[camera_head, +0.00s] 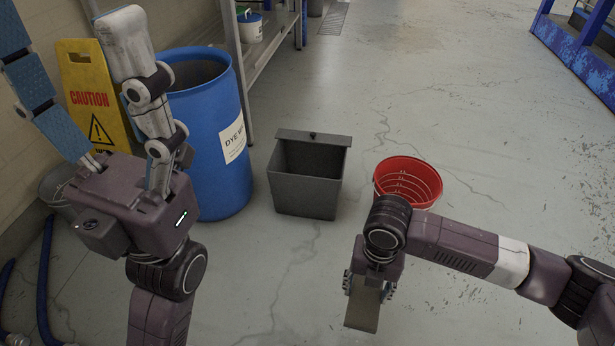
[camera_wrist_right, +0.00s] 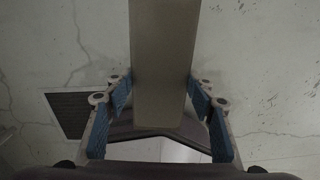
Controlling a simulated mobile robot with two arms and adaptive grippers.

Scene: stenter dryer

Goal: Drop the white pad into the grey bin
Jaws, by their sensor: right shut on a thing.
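The pad (camera_head: 362,310) looks dull khaki-grey rather than bright white. My right gripper (camera_head: 370,284) is shut on it, and the pad hangs down from the jaws over open floor. In the right wrist view the pad (camera_wrist_right: 163,62) runs between the two fingers (camera_wrist_right: 162,98). The grey bin (camera_head: 306,188) stands upright on the floor, with its lid raised at the back and its top open. The gripper and pad are in front of the bin and to its right, apart from it. My left gripper (camera_head: 72,42) points up at the left, its fingers spread wide and empty.
A red bucket (camera_head: 408,180) stands right of the bin, just behind my right gripper. A blue drum (camera_head: 208,150) and a yellow caution sign (camera_head: 95,85) stand at the left. A shelf rack (camera_head: 270,60) is behind.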

